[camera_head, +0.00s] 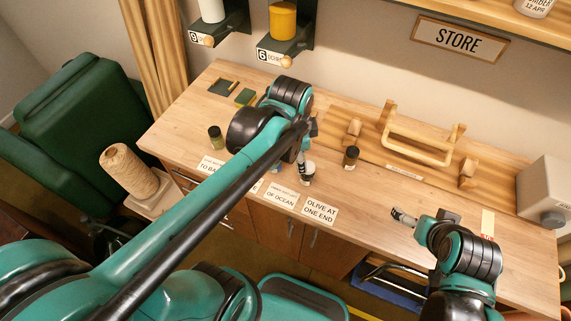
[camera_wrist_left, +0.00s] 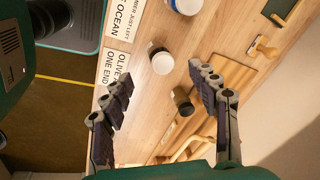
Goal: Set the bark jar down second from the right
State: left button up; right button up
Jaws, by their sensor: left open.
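A dark green jar (camera_head: 215,134) stands farther left. My right gripper (camera_head: 403,217) is over the table at right.
Cards reading "OF OCEAN" (camera_head: 281,196) and "OLIVE AT ONE END" (camera_head: 320,211) lie along the front edge. A blue-banded jar (camera_wrist_left: 187,4) is partly cut off in the wrist view. A wooden frame (camera_head: 421,145) stands at the back. My left arm hides part of the table.

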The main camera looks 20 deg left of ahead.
pick_arm(q)
jog(key=s+a+n+t, duration=0.2)
jog(key=s+n+t, duration=0.2)
jog(key=n, duration=0.7)
jog(key=shift+s+a+n+t, duration=0.3)
jog(key=shift+s+a+n, duration=0.1)
jog(key=shift+s, duration=0.8)
